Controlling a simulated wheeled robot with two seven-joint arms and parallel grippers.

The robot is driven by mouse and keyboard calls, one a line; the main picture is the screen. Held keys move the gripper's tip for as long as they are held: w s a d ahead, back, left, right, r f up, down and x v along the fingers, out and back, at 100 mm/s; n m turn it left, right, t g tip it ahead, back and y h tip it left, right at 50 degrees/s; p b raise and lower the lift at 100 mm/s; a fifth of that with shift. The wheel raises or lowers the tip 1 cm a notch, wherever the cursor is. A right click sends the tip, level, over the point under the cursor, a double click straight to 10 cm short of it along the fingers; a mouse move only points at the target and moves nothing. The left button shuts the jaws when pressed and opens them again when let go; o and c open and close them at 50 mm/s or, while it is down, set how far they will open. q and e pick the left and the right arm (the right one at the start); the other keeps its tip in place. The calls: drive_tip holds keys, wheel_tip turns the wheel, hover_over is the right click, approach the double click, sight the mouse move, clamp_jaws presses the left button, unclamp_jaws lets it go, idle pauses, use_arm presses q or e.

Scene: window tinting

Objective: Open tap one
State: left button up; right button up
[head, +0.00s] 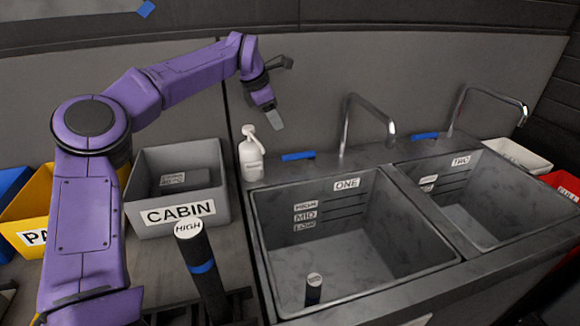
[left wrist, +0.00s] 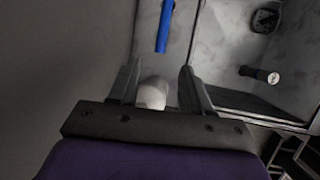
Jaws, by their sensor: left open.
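Tap one is the curved grey spout (head: 347,122) behind the basin marked ONE (head: 347,184). A blue lever (head: 298,156) lies flat on the counter to the left of the spout; it also shows at the top of the left wrist view (left wrist: 165,26). My left gripper (head: 281,92) is open, raised behind and above the counter, to the upper left of the blue lever. In the left wrist view, a white bottle (left wrist: 152,95) shows between the fingers, and the lever is beyond the fingertips, apart from them. My right gripper is not in view.
The white pump bottle (head: 251,155) stands just left of the lever. A second spout (head: 490,94) and blue lever (head: 425,135) serve basin TWO (head: 460,161). A grey CABIN bin (head: 180,212) and a dark cylinder marked HIGH (head: 205,270) are on the left.

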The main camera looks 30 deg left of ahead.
use_arm(q)
drive_tip(key=b, duration=0.3)
approach(288, 156)
drive_tip(key=r, duration=0.1)
drive_tip(key=p+x, duration=0.1)
drive_tip(key=x, duration=0.8)
drive_tip(key=shift+w+f, duration=0.2)
drive_tip(key=shift+f, duration=0.1)
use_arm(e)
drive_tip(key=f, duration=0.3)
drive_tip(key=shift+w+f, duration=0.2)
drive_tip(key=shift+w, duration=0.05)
use_arm(q)
clamp_jaws()
